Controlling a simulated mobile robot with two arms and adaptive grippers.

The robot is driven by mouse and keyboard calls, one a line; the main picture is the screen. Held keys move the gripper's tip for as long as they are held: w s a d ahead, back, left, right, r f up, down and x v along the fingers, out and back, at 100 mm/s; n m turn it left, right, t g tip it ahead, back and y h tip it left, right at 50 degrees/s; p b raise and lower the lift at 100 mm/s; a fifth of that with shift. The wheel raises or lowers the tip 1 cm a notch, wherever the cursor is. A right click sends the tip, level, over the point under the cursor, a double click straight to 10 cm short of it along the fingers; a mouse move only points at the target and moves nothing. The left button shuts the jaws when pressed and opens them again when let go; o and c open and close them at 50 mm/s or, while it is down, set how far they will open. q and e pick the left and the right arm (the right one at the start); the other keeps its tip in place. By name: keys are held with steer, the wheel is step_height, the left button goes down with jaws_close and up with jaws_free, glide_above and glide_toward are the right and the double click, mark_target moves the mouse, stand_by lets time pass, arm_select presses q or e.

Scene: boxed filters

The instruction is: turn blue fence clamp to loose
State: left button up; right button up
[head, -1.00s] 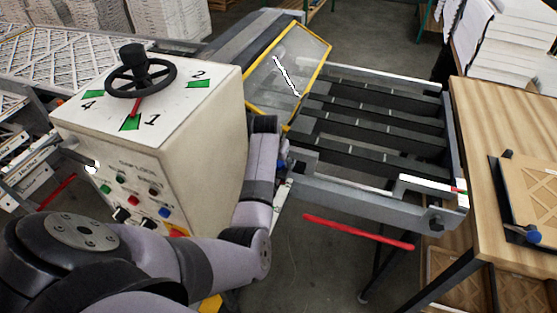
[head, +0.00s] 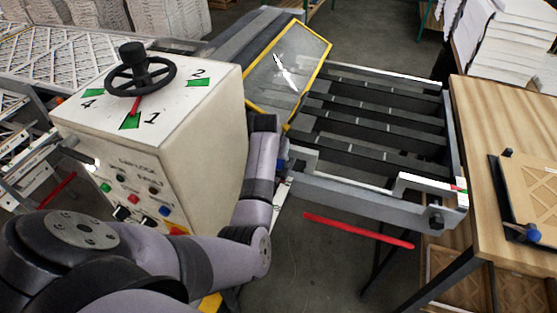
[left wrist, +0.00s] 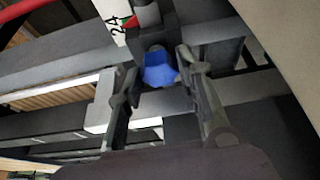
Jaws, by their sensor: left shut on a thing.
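The blue fence clamp (left wrist: 160,70) shows in the left wrist view as a blue knob beside a dark block on the machine frame. My left gripper (left wrist: 157,60) has one finger on each side of it and is shut on it. In the head view only a small bit of blue (head: 281,163) shows beside my left wrist (head: 263,150); my forearm and wrist hide most of the fingers. A white scale (left wrist: 112,18) marked 24, with a red and green mark (left wrist: 130,21), lies by the clamp. My right gripper is not in view.
The control cabinet (head: 205,130) with a handwheel (head: 141,78) stands close left of my forearm. A yellow-framed clear guard (head: 290,72) rises behind my wrist. A red bar (head: 358,231) sticks out below the slatted bed. A wooden table (head: 500,120) stands at right.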

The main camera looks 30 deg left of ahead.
arm_select(q)
steer(key=shift+n, duration=0.3)
steer(key=shift+c, duration=0.4)
steer(key=n+y, duration=0.1)
steer(key=n, duration=0.2)
steer(key=shift+d, duration=0.15)
steer(key=n+g+y, duration=0.1)
steer(key=n, duration=0.2)
steer(key=shift+w+n+y, duration=0.15)
steer(key=shift+n+y, duration=0.15)
steer(key=n+g+b, duration=0.1)
steer(key=n+b, duration=0.1)
steer(key=n, duration=0.1)
steer(key=shift+w+d+n+g+y+b, duration=0.1)
steer(key=shift+n+g+y+b, duration=0.5)
steer(key=shift+n, duration=1)
steer(key=shift+b, duration=0.3)
steer(key=o, duration=1.2)
steer(key=shift+c, duration=0.2)
steer(key=shift+r, duration=0.1)
